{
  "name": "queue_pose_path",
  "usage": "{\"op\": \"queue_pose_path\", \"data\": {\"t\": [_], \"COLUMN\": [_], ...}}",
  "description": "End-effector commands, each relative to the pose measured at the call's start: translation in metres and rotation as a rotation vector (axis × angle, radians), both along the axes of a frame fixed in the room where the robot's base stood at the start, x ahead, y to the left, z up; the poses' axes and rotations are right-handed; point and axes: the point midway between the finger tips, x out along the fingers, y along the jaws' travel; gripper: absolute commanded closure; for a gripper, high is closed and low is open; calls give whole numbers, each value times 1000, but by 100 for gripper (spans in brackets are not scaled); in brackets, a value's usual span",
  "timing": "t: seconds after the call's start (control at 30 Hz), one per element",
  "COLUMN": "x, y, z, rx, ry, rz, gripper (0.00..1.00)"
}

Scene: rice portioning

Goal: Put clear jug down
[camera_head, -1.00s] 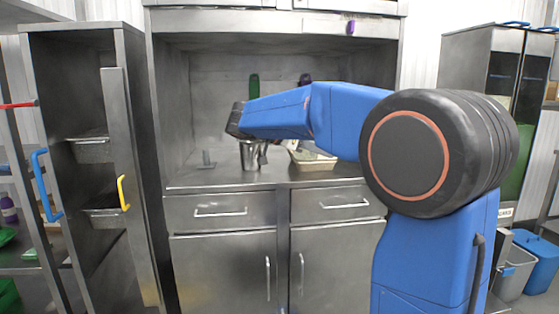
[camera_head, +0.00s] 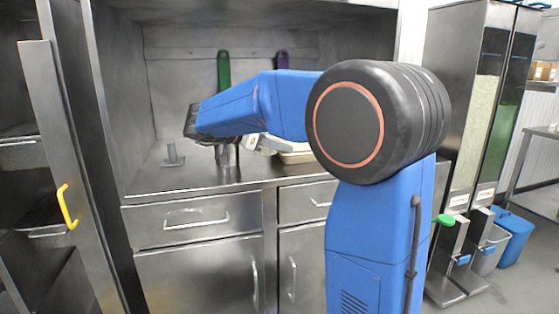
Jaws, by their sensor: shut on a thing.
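A shiny grey, see-through-looking vessel, which I take for the clear jug (camera_head: 228,160), is upright below the end of my arm at the metal counter (camera_head: 185,180). My gripper (camera_head: 220,141) is partly hidden by my blue forearm and dark wrist. It is shut on the jug near its top. The jug's lower end is close to the counter surface; I cannot tell whether it touches.
A pale tray (camera_head: 292,154) is on the counter right of the jug, partly behind my arm. A small metal stand (camera_head: 173,157) is to the left. Tall dispensers (camera_head: 478,105) stand right.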

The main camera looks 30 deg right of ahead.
Motion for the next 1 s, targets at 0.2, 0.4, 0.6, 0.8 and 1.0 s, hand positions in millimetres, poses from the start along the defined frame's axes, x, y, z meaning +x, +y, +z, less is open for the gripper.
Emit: {"op": "queue_pose_path", "data": {"t": [0.2, 0.4, 0.6, 0.8, 1.0], "x": [0, 0, 0, 0, 0], "y": [0, 0, 0, 0, 0], "z": [-12, -36, -44, -45, -47], "rx": [0, -1, 0, 0, 0], "ry": [0, 1, -2, -1, -1], "rz": [1, 0, 0, 1, 1], "gripper": [100, 100, 100, 100, 71]}}
